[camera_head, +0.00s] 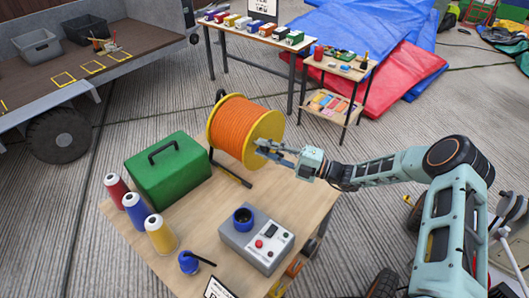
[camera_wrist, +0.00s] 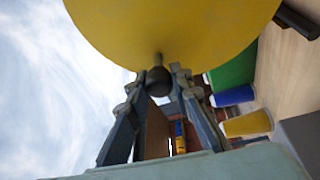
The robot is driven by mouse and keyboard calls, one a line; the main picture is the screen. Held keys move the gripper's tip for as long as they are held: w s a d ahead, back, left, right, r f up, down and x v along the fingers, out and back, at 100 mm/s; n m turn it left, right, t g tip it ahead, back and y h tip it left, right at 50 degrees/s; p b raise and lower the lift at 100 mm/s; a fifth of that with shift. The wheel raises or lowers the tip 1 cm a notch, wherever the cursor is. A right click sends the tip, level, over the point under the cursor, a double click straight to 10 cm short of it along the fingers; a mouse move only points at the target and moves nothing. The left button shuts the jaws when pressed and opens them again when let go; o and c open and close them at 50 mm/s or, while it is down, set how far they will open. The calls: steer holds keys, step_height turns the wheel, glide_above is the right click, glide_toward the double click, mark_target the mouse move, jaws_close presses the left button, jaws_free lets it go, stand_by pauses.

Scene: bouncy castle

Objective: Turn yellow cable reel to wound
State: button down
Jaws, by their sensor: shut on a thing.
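The yellow cable reel (camera_head: 264,132) stands at the back edge of a wooden table, wound with orange cable on its drum. Its yellow flange (camera_wrist: 175,25) fills the top of the wrist view. A dark round crank knob (camera_wrist: 158,82) sticks out from the flange on a short pin. My gripper (camera_head: 266,150) reaches in from the right at the flange's lower face. In the wrist view the fingers (camera_wrist: 157,78) are on either side of the knob, shut on it. The reel's far side is hidden.
The wooden table (camera_head: 205,226) also bears a green toolbox (camera_head: 168,174), several thread cones (camera_head: 136,211), a grey control box (camera_head: 257,240) and a small blue can (camera_head: 189,263). Behind stand a long table (camera_head: 242,38) and a small shelf table (camera_head: 340,73). Concrete floor lies between.

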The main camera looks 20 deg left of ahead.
steer(key=m, duration=0.1)
steer(key=w+r+m, duration=0.1)
steer(key=m, duration=0.1)
steer(key=shift+w+d+r+t+y, duration=0.2)
steer(key=shift+d+t+y, duration=0.1)
steer(key=shift+y, duration=0.1)
steer(key=m, duration=0.1)
steer(key=w+m, duration=0.1)
steer(key=r+m+t, duration=0.1)
steer(key=shift+w+d+m, duration=0.25)
steer(key=shift+m, duration=0.05)
steer(key=shift+w+d+r+m+t+y+b, duration=0.15)
steer(key=shift+w+m+t, duration=0.3)
steer(key=shift+m, duration=0.55)
steer(key=shift+w+d+r+m+t+y+b, duration=0.15)
steer(key=shift+w+m+t, duration=0.35)
steer(key=shift+m, duration=0.5)
steer(key=shift+w+d+r+m+t+y+b, duration=0.15)
steer(key=shift+w+m+t, duration=0.3)
steer(key=shift+m, duration=0.55)
steer(key=c, duration=1.7)
jaws_free()
